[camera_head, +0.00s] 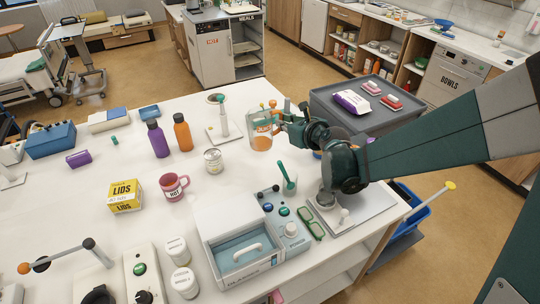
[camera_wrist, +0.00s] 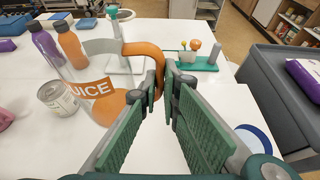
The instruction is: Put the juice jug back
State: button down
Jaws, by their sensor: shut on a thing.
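The juice jug (camera_head: 261,141) is clear with an orange "JUICE" label and some orange juice low inside. In the head view it is upright at the back right of the white table. My gripper (camera_head: 281,119) is at its right side, shut on its handle. In the wrist view the jug (camera_wrist: 88,75) is at the left, and its orange handle (camera_wrist: 150,50) curves down to my green fingers (camera_wrist: 170,88). Whether its base touches the table or hangs just above cannot be told.
A green-post stand (camera_head: 223,122) is close left of the jug. A can (camera_head: 213,160), orange bottle (camera_head: 182,133) and purple bottle (camera_head: 157,139) stand further left. A teal stand with an orange ball (camera_wrist: 195,46) is behind. A grey cart (camera_head: 335,108) borders the table at right.

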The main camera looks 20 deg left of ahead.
jog(key=shift+f+b, duration=0.7)
jog(key=shift+f, duration=2.35)
jog(key=shift+f+b, duration=0.5)
jog(key=shift+f, duration=1.4)
jog(key=c, duration=2.6)
grip_release()
jog(key=shift+o, duration=0.2)
jog(key=shift+r, duration=0.2)
jog(key=p+v, duration=0.2)
jog(key=v, duration=1)
jog(key=shift+f, duration=0.15)
